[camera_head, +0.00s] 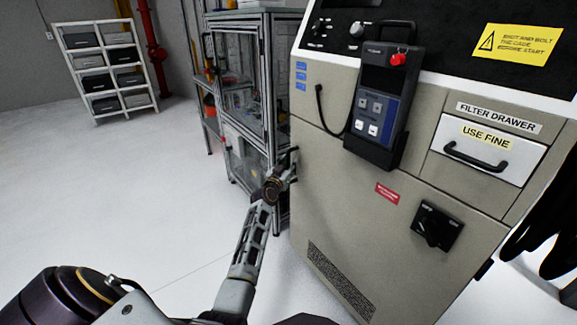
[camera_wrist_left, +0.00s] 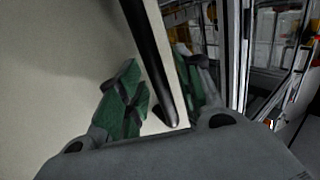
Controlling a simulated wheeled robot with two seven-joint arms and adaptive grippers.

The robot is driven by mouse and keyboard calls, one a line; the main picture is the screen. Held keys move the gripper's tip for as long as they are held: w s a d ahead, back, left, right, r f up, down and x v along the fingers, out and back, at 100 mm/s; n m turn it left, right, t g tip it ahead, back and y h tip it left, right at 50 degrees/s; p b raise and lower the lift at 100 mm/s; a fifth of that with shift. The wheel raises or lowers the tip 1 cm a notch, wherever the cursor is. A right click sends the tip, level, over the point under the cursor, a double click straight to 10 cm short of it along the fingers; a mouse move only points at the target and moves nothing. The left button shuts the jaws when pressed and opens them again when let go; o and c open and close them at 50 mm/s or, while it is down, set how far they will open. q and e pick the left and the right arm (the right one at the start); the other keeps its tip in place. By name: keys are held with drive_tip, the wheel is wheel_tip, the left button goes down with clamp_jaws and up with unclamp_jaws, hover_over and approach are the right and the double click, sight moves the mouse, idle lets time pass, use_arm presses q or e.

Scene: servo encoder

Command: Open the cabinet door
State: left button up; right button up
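The beige cabinet (camera_head: 340,200) stands at the centre right of the head view. My left arm reaches up to the left edge of its front, and my left gripper (camera_head: 287,166) is beside that edge, small and partly hidden by the wrist. In the left wrist view, the two green-padded fingers of my left gripper (camera_wrist_left: 165,95) are apart. A dark upright bar (camera_wrist_left: 153,65), which looks like a handle, runs between them in front of the beige panel (camera_wrist_left: 70,60). A gap shows between the left finger and the bar; contact with the right finger is unclear. My right gripper is out of view.
The cabinet carries a teach pendant (camera_head: 382,95), a filter drawer (camera_head: 475,158) and a black rotary switch (camera_head: 436,226). A glazed metal-framed enclosure (camera_head: 240,75) stands close behind on the left. A bin shelf (camera_head: 104,68) is far left. The floor (camera_head: 130,190) between is clear.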

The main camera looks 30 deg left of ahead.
use_arm(q)
clamp_jaws()
drive_tip(key=shift+s, duration=0.1)
